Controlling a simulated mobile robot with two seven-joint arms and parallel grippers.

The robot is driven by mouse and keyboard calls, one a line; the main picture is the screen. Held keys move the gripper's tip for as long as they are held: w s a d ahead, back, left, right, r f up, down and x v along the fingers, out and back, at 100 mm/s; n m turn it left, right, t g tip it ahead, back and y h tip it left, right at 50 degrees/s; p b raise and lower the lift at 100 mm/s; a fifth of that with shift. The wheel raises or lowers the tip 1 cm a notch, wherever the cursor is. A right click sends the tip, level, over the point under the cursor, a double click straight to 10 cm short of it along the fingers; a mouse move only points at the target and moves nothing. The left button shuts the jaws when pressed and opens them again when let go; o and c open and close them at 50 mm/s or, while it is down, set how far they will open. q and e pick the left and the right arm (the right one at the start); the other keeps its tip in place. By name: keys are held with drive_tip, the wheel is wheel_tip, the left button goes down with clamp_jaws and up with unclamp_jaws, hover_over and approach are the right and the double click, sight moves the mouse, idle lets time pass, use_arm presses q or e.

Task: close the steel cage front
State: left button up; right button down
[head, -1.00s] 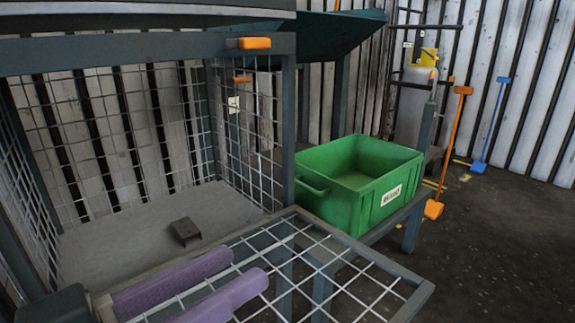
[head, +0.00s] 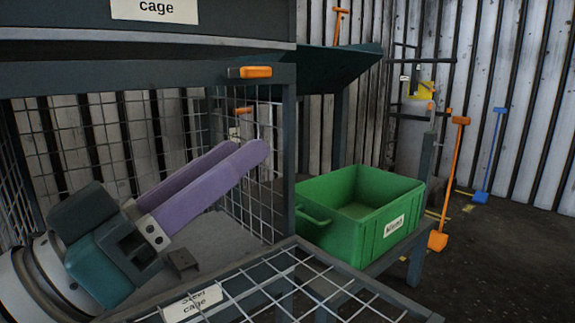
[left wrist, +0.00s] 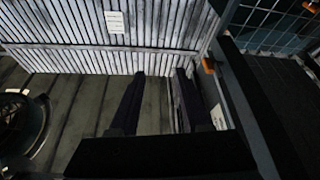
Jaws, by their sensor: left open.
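The steel cage (head: 290,130) is open at the front. Its mesh front panel (head: 300,275) lies folded down, roughly level, at the bottom of the opening, with a "Steel cage" label (head: 192,304) on it. My left gripper (head: 248,152), with purple fingers, is open and empty. It is raised above the panel, before the cage opening, its fingers pointing up and right. I see no contact with the panel. In the left wrist view the dark fingers (left wrist: 158,90) show apart with nothing between them. My right gripper is not in view.
A small dark bracket (head: 183,262) lies on the cage floor. An orange catch (head: 255,72) sits on the cage's top bar. A green bin (head: 355,215) stands on a bench right of the cage. Orange (head: 450,180) and blue (head: 490,160) long-handled tools stand farther right, beside open floor.

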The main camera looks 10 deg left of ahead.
use_arm(q)
drive_tip(key=shift+w+d+r, duration=0.15)
drive_tip(key=shift+w+d, duration=0.05)
drive_tip(key=shift+w, duration=0.1)
clamp_jaws()
idle(1.3)
